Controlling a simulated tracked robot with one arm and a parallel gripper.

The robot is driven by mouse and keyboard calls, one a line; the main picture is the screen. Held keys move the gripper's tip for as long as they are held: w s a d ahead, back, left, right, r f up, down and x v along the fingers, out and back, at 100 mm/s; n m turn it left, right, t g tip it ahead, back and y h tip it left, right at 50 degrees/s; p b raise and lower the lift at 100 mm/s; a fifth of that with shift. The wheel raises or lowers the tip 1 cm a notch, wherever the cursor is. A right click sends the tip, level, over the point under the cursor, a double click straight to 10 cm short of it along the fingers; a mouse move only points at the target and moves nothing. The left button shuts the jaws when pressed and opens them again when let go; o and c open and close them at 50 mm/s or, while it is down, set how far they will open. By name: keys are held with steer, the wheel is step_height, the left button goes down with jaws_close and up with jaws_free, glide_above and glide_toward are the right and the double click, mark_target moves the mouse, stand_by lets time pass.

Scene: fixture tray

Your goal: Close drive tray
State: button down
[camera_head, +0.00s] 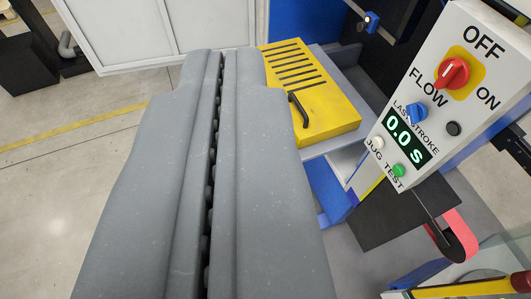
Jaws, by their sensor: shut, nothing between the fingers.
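A yellow slotted unit with a black handle (298,108) stands beyond and right of my gripper; I take this yellow piece (325,118) to be the drive tray. Dark slots run across its top. It sits on a grey ledge, and my gripper covers part of its left side. I cannot tell how far it is pulled out. My gripper (222,56) fills the middle of the view, its two long grey fingers shut together with nothing between them. The fingertips appear left of the yellow piece, and the handle is outside the fingers.
A white control box (452,95) with a red knob (453,73), several buttons and a display reading 0.0 s stands at the right. Below it hang a dark plate (405,212) and a red strap (460,232). White panels (160,30) stand behind. Bare floor (50,190) lies left.

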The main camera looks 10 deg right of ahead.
steer(key=w+a+f+n+g+b, duration=0.1)
steer(key=w+f+g+b, duration=0.15)
steer(key=w+f, duration=0.95)
steer(key=w+f+n+g+b, duration=0.15)
steer(key=w+f+b, duration=0.25)
steer(key=w+f, duration=0.75)
steer(key=w+f+g+h+b, duration=0.1)
steer(key=w+f+g+b, duration=0.15)
steer(key=f, duration=0.85)
steer(key=w+f+g+h+b, duration=0.1)
steer(key=w+f+h, duration=0.15)
steer(key=f, duration=0.85)
steer(key=w+f+g+h+b, duration=0.15)
steer(key=w+f, duration=0.25)
steer(key=f, duration=0.8)
steer(key=w+d+f+y+b, duration=0.1)
steer(key=w+d+f+b, duration=0.1)
steer(key=w+d+f, duration=0.4)
steer(key=shift+d+f, duration=0.4)
steer(key=shift+f, duration=0.5)
